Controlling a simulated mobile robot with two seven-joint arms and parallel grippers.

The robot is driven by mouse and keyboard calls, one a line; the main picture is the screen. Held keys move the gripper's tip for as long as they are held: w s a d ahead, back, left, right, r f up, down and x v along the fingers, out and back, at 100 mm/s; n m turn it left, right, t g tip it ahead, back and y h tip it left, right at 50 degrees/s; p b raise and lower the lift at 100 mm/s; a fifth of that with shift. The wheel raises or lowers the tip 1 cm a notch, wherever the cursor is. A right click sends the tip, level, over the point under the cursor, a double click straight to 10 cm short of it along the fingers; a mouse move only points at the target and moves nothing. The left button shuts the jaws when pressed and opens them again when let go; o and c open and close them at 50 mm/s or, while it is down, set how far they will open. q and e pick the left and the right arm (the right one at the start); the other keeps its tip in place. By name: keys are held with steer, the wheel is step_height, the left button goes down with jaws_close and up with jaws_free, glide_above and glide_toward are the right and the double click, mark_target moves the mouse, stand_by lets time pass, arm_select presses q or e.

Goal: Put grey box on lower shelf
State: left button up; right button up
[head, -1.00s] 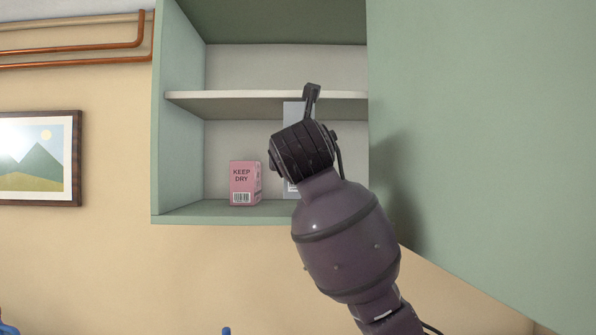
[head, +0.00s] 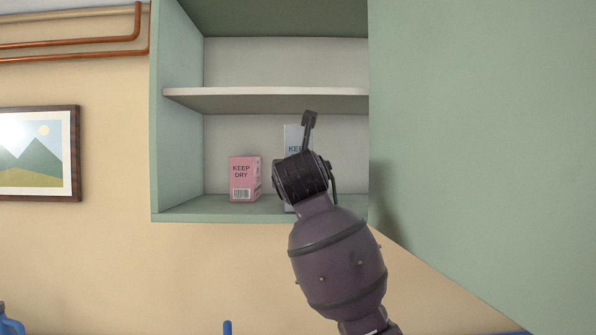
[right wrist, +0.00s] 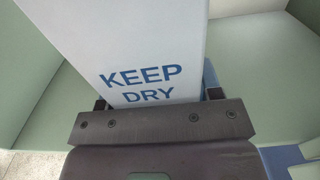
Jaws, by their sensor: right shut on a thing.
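The grey box (head: 291,139), pale with blue "KEEP DRY" lettering, is upright in the lower compartment of the green cabinet (head: 178,130), above the lower shelf (head: 222,211). Its lower part is mostly hidden behind my right gripper (head: 305,138). In the right wrist view the grey box (right wrist: 135,45) fills the space between my right gripper's fingers (right wrist: 158,97), which are shut on it. I cannot tell whether its base touches the shelf. My left gripper is not in view.
A pink "KEEP DRY" box (head: 244,180) stands on the lower shelf just left of the grey box, with a small gap. The middle shelf (head: 260,98) is empty above. A large green panel (head: 480,140) bounds the right side. A framed picture (head: 40,150) hangs left.

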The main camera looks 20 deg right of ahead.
steer(key=shift+f, duration=0.1)
steer(key=o, duration=1.2)
steer(key=shift+s, duration=0.3)
arm_select(q)
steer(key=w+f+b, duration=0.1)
steer(key=b, duration=0.2)
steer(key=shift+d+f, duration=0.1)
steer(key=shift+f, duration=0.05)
arm_select(e)
steer(key=v, duration=1.1)
steer(key=shift+s+a, duration=0.15)
steer(key=shift+s, duration=0.1)
